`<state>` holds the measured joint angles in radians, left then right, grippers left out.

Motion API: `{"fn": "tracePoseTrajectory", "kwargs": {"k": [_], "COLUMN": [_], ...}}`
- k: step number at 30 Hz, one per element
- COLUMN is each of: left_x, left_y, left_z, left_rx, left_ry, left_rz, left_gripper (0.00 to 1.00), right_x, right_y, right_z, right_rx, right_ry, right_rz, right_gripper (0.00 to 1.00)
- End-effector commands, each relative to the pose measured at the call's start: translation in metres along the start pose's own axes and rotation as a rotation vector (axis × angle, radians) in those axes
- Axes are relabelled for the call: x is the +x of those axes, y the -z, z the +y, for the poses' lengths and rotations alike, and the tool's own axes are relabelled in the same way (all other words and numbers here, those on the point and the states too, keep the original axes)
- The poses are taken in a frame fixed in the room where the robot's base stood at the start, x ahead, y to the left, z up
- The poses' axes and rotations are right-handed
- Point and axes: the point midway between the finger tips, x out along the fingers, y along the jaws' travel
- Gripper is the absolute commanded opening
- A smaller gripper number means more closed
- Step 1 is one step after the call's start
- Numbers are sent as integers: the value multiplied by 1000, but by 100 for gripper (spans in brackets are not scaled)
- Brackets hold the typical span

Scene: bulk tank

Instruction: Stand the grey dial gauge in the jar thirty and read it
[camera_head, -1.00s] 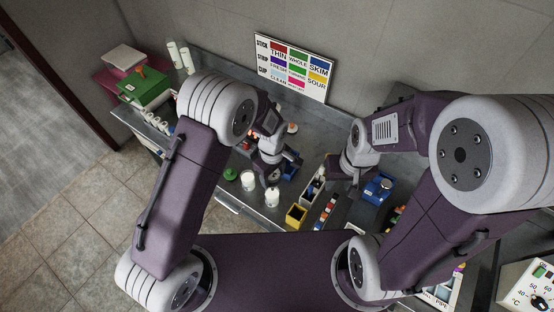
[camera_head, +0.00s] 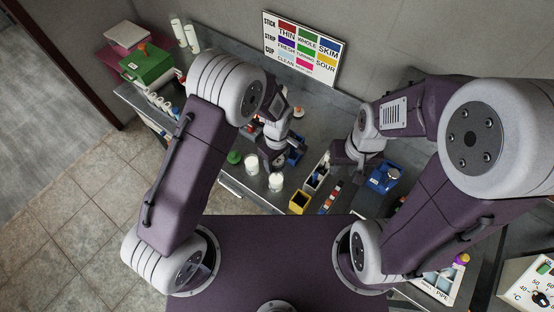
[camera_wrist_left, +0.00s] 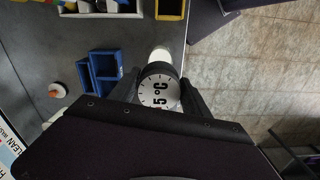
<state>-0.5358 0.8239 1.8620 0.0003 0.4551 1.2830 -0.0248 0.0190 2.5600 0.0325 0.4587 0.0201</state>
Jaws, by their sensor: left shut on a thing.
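The dial gauge (camera_wrist_left: 158,92) is in my left gripper (camera_wrist_left: 156,98) in the left wrist view. Its round pale face has dark markings that read "5 °C"; no pointer reading is clear. A white jar (camera_wrist_left: 161,55) shows just past the gauge; whether the stem is inside it is hidden. In the head view two white jars (camera_head: 252,164) (camera_head: 276,182) stand near the bench's front edge, by my left gripper (camera_head: 272,164). I cannot make out labels on them. My right gripper (camera_head: 345,160) is over the bench to the right, its fingers unclear.
A blue bin (camera_head: 295,152), a yellow bin (camera_head: 300,202) and a blue device (camera_head: 384,179) stand on the bench. A green box (camera_head: 147,64) is at the far left. A coloured chart (camera_head: 305,48) leans on the wall. A °C panel (camera_head: 528,286) is at lower right.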

Motion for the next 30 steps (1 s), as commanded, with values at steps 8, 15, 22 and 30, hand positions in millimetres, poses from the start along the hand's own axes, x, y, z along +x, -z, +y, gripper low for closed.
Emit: {"fn": "tracePoseTrajectory", "kwargs": {"k": [8, 15, 22, 30], "left_x": [24, 42, 58, 78], "left_y": [0, 0, 0, 0], "left_z": [0, 0, 0, 0], "left_rx": [0, 0, 0, 0], "left_ry": [-1, 0, 0, 0], "left_rz": [0, 0, 0, 0], "left_gripper": [8, 8, 8, 8], "right_x": [19, 32, 45, 60], "right_y": [-2, -3, -5, -6], "right_z": [0, 1, 1, 1], "right_rx": [0, 0, 0, 0], "right_ry": [0, 0, 0, 0], "right_rz": [0, 0, 0, 0], "right_gripper": [36, 36, 36, 36]}}
